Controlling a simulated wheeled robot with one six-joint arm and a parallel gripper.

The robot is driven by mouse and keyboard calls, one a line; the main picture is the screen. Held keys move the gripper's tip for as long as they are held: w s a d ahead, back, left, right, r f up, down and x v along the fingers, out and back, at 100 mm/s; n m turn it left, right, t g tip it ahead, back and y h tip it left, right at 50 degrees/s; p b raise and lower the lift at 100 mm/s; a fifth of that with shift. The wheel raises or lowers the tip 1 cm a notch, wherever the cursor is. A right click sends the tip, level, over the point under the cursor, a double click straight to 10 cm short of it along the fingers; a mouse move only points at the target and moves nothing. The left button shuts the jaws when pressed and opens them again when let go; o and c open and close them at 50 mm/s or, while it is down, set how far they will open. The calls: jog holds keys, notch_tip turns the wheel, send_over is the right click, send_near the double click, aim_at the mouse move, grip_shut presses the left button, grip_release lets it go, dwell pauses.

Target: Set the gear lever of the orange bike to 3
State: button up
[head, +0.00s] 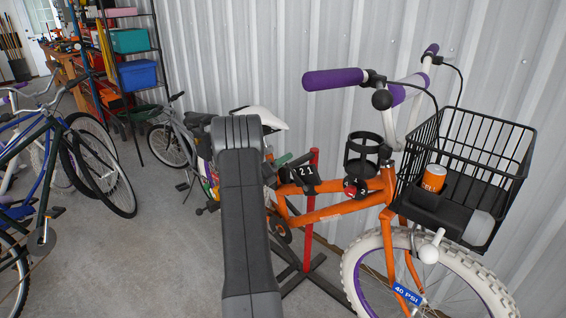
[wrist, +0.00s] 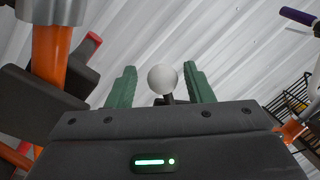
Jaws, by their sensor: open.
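The orange bike (head: 335,208) stands clamped in the middle of the head view. A dark plate (head: 303,172) on its frame carries white numbers, of which 2 and 1 are readable. My gripper (head: 291,161), with green fingers, is beside this plate, partly hidden by my arm. In the wrist view the fingers (wrist: 159,70) are open, one on each side of a white ball knob (wrist: 162,79) on a short dark stem. There is a gap on both sides of the knob. The lever's setting cannot be told. The orange bike frame (wrist: 54,55) shows at the left of the wrist view.
A red stand (head: 311,215) with dark feet holds the bike. A cup holder (head: 361,157), a red knob (head: 350,187) and a black basket (head: 486,155) are to the right. Other bikes (head: 65,170) stand at the left, with open floor between. A corrugated wall (head: 230,55) is behind.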

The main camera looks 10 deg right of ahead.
jog(key=b+v, duration=0.1)
jog(key=v, duration=1.2)
jog(key=shift+s+a+b, duration=0.15)
jog(key=shift+b, duration=0.15)
jog(key=p+x, duration=0.1)
jog(key=x, duration=1.3)
jog(key=shift+p, duration=0.4)
jog(key=b+v, duration=0.2)
jog(key=v, duration=1.2)
jog(key=p+x, duration=0.2)
jog(key=x, duration=1.2)
jog(key=shift+r, duration=0.15)
jog(key=shift+s+r+m, duration=0.2)
jog(key=shift+r+m, duration=0.05)
jog(key=shift+m, duration=0.35)
